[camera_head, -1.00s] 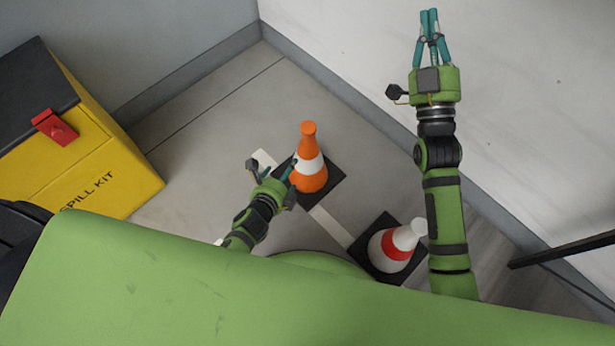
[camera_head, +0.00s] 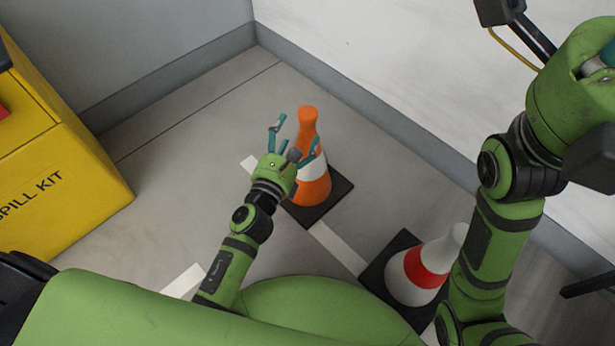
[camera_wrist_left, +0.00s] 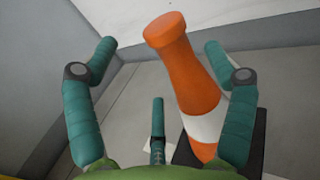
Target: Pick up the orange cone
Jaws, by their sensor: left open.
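The orange cone (camera_head: 316,190), with a white band and a black square base, stands upright on the floor near the middle of the head view. My left gripper (camera_head: 295,133) is open over its near left side, fingers spread and partly covering the cone. In the left wrist view the cone (camera_wrist_left: 188,75) rises between the two side fingers of the left gripper (camera_wrist_left: 160,60), nearer the right one. I cannot tell whether any finger touches it. My right arm is at the right; only a teal bit of the right gripper (camera_head: 609,54) shows at the edge.
A white cone (camera_head: 425,268) with a red band stands on a black base at the lower right, beside my right arm. A yellow spill kit box (camera_head: 60,160) is at the left. Walls meet in a corner behind the orange cone. The floor left of it is clear.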

